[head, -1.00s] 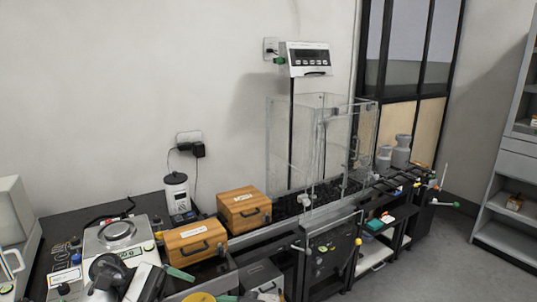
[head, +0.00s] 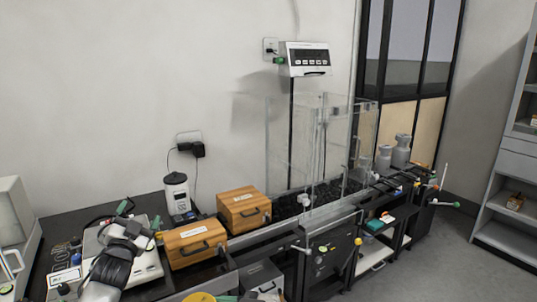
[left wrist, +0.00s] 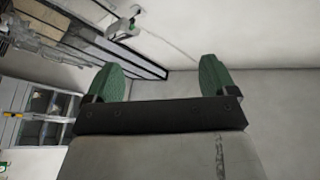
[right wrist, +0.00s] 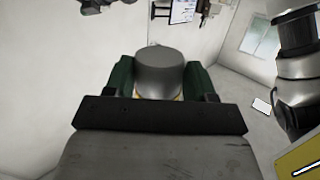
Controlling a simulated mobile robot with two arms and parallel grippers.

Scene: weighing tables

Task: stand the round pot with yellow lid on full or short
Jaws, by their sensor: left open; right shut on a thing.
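My right gripper (right wrist: 159,72) is shut on the round pot (right wrist: 163,66). In the right wrist view the pot shows a grey rounded body between the green fingers, with a little yellow at its lower edge. In the head view a yellow lid (head: 200,297) shows at the bottom edge, cut off, beside a green fingertip. My left gripper (head: 139,215) is open and empty above the scale (head: 150,268); its spread green fingers also show in the left wrist view (left wrist: 160,78). Two wooden boxes (head: 197,243) (head: 243,209) carry white labels too small to read.
A white canister (head: 177,193) stands behind the boxes. A clear-walled enclosure (head: 290,150) over a dark bed is right of them, with a display (head: 304,59) on a post. Grey bottles (head: 401,151) stand farther right. Grey shelves (head: 505,190) are at the right edge.

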